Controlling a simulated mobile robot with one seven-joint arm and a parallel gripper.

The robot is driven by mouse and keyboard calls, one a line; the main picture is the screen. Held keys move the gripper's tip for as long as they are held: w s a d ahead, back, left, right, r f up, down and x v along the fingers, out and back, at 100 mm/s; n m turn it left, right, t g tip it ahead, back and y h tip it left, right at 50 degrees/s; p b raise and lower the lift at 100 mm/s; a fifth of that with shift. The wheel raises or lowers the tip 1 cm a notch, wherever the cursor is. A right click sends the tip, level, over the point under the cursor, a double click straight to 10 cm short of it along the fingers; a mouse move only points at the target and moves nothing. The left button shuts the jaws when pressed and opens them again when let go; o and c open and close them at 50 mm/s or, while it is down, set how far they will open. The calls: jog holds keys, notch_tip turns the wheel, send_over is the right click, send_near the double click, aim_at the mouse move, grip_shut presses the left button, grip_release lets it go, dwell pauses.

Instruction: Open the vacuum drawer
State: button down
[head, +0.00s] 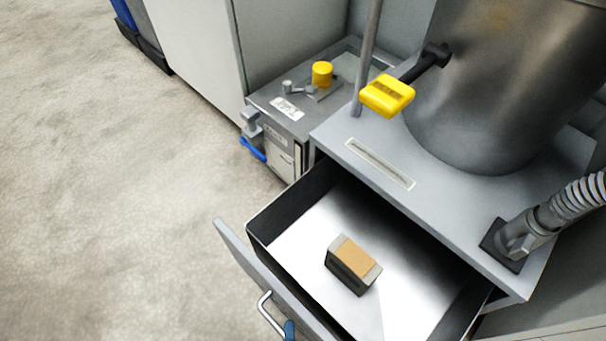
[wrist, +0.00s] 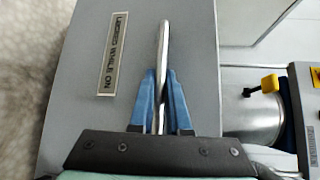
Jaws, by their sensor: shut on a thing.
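The vacuum drawer (head: 290,265) is pulled well out from the grey cabinet, and its inside shows in the head view. A small block with an orange-tan top (head: 353,264) lies on the drawer floor. The drawer's metal bar handle (head: 268,315) is on the outer face of its front panel. In the wrist view my gripper (wrist: 163,75) has its blue fingers on both sides of the handle (wrist: 163,40), shut on it. In the head view only a small blue piece of my gripper (head: 289,330) shows at the bottom edge.
A metal drum (head: 490,90) stands on the cabinet top (head: 430,195), with a yellow-handled lever (head: 387,95) beside it. A ribbed hose (head: 575,203) is at the right. A small grey unit (head: 290,115) stands behind the drawer. The floor (head: 110,210) at the left is clear.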

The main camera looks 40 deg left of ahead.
jog(key=shift+s, duration=0.95)
jog(key=c, duration=0.9)
grip_release()
jog(key=p+v, duration=0.4)
jog(key=v, duration=0.9)
jog(key=shift+r, duration=0.15)
